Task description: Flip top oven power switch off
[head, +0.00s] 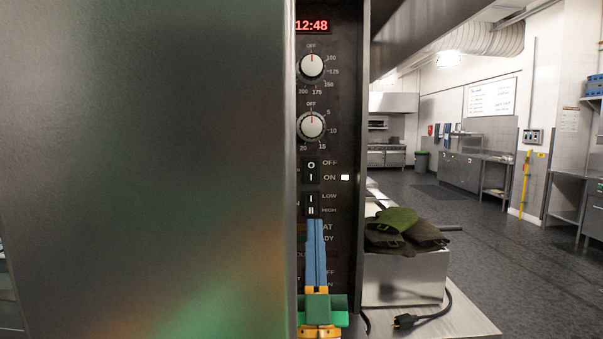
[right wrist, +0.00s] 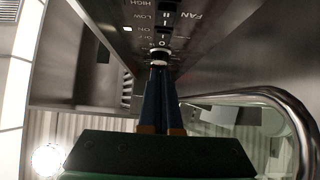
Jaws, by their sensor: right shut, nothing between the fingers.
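The power switch (head: 312,171) is a black rocker marked O and I on the dark oven panel, beside the labels OFF and ON. A white light (head: 345,178) glows next to ON. In the right wrist view a switch marked I and O (right wrist: 163,40) appears upside down, just above the fingertips in the picture. My right gripper (head: 315,224) is shut and empty, its blue fingers pointing up below the fan switch (head: 312,205). My left gripper is out of view.
Two round knobs (head: 311,127) and a red clock (head: 312,26) are above the switches. A large steel surface (head: 140,170) fills the left side. Dark green mitts (head: 396,221) lie on a steel box (head: 405,282) right of the panel. A curved metal bar (right wrist: 275,95) is right in the wrist view.

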